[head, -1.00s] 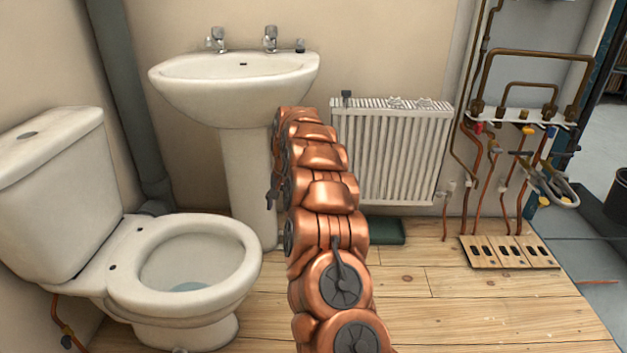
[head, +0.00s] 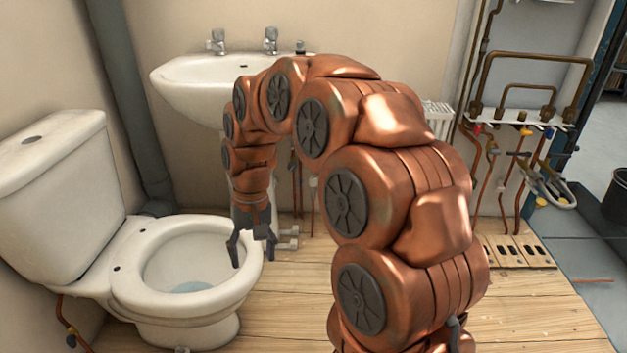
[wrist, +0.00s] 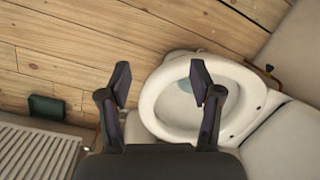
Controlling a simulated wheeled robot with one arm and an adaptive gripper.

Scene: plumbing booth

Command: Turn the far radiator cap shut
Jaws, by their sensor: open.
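The radiator (head: 440,118) is mostly hidden behind my arm in the head view; only its upper right corner shows. In the wrist view part of its white ribbed body (wrist: 35,155) shows at lower left. A small pale cap-like fitting (head: 313,182) on a thin pipe shows just left of my arm; I cannot tell whether it is the far radiator cap. My gripper (head: 252,256) points down, open and empty, by the toilet bowl's right rim and well away from the radiator. Its two spread fingers also show in the wrist view (wrist: 160,80).
The toilet (head: 190,262) stands at left, close to my gripper. The washbasin (head: 190,85) is behind my arm. Copper pipework with coloured valves (head: 524,131) and a slotted wooden board (head: 515,252) are at right. A dark green box (wrist: 60,108) lies beside the radiator. Wooden floor in front is clear.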

